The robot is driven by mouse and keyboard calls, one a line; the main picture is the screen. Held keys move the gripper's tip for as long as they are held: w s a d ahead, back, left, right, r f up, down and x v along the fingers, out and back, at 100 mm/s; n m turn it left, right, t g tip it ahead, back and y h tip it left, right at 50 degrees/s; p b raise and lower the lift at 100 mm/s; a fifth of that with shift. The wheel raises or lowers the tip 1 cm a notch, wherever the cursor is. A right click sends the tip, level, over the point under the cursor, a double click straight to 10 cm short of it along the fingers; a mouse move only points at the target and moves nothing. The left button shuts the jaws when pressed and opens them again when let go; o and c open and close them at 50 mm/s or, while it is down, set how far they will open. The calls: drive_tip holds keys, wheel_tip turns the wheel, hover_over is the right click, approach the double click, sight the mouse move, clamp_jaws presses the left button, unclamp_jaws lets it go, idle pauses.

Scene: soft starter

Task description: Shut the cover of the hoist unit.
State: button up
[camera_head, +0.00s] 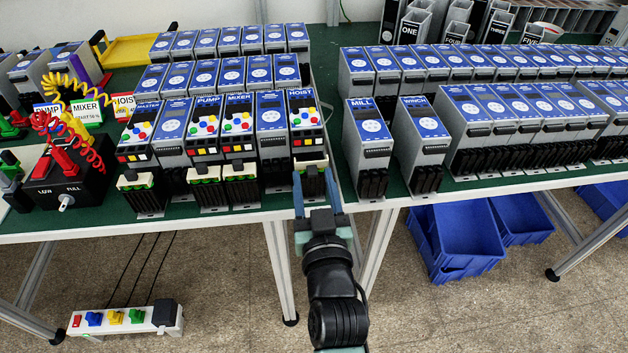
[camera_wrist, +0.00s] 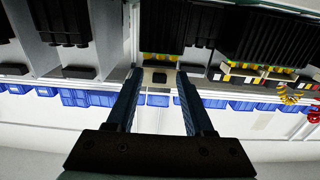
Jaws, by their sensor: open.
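The hoist unit (camera_head: 302,100) is a grey box with a blue top, coloured buttons and the label HOIST. It stands at the right end of the left table's front row. A cream flap, apparently its cover (camera_head: 312,163), juts from its lower front above black terminals. The flap also shows in the wrist view (camera_wrist: 158,63), between and just beyond my fingertips. My gripper (camera_head: 314,180) is open, with one blue finger to each side of the flap. Nothing is held. I cannot tell whether the fingers touch the flap. The fingers also show in the wrist view (camera_wrist: 160,80).
The mixer unit (camera_head: 239,115) and pump unit (camera_head: 203,115) stand to the left with similar cream flaps. A plain blue-topped unit (camera_head: 271,120) is closer. The mill unit (camera_head: 368,130) stands right, across a gap between tables. Blue bins (camera_head: 465,230) lie below. Floor in front is open.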

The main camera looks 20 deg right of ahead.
sight(312, 167)
clamp_jaws()
drive_tip(key=shift+r+p, duration=0.2)
drive_tip(key=shift+p, duration=0.25)
drive_tip(key=r+g+p, duration=0.1)
drive_tip(key=p, duration=0.4)
drive_tip(key=shift+r+g+p, duration=0.1)
drive_tip(key=shift+g+p, duration=0.2)
drive_tip(key=g+p, duration=0.1)
drive_tip(key=p, duration=0.4)
drive_tip(key=r+g+y+p, duration=0.1)
drive_tip(key=g+p, duration=0.1)
drive_tip(key=p, duration=0.3)
drive_tip(key=shift+w+r, duration=0.1)
drive_tip(key=shift+w, duration=0.2)
drive_tip(key=g+p, duration=0.1)
drive_tip(key=p, duration=0.1)
drive_tip(key=g+y+p, duration=0.1)
drive_tip(key=p, duration=0.1)
drive_tip(key=w+r+g+p, duration=0.1)
drive_tip(key=g+p, duration=0.1)
drive_tip(key=p, duration=0.1)
drive_tip(key=shift+d, duration=0.2)
drive_tip(key=shift+w+d+g+y+p, duration=0.1)
drive_tip(key=shift+w+g+y+p, duration=0.15)
drive_tip(key=shift+g+y+p, duration=0.55)
drive_tip(key=shift+w+d+f+g+p, duration=0.1)
drive_tip(key=shift+w+g+p, duration=0.05)
drive_tip(key=shift+g, duration=0.65)
drive_tip(key=shift+w+g+p, duration=0.15)
drive_tip(key=shift+g, duration=0.65)
